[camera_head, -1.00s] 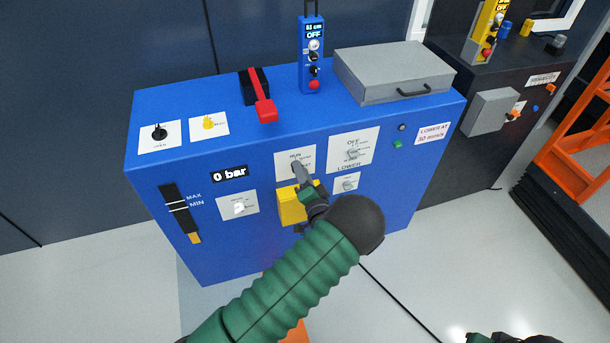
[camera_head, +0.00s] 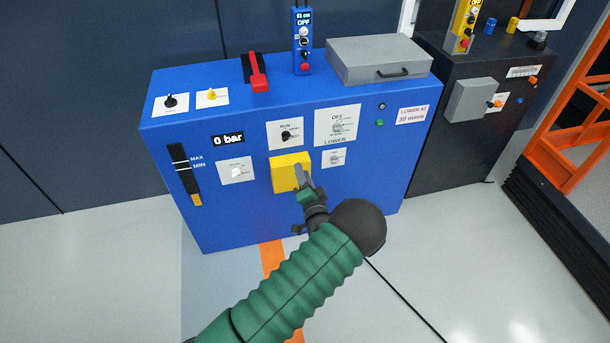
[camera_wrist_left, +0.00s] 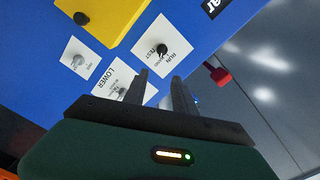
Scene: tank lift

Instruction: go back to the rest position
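My left gripper (camera_head: 303,178) is in front of the yellow box on the front of the blue cabinet, below the RUN/TEST knob. The wrist view shows its two fingers (camera_wrist_left: 160,92) apart with nothing between them. The black RUN/TEST knob (camera_head: 286,136) sits on its white plate, clear of the gripper; it also shows in the left wrist view (camera_wrist_left: 162,50). The yellow box (camera_head: 286,172) is partly hidden by the fingers. My right gripper is out of view.
The blue cabinet (camera_head: 230,220) carries a red lever (camera_head: 258,72), a blue control pendant (camera_head: 303,40) and a grey lidded box (camera_head: 378,58). Its display (camera_head: 228,141) reads 0 bar. A dark cabinet (camera_head: 455,150) and an orange frame (camera_head: 560,160) stand right. Floor in front is open.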

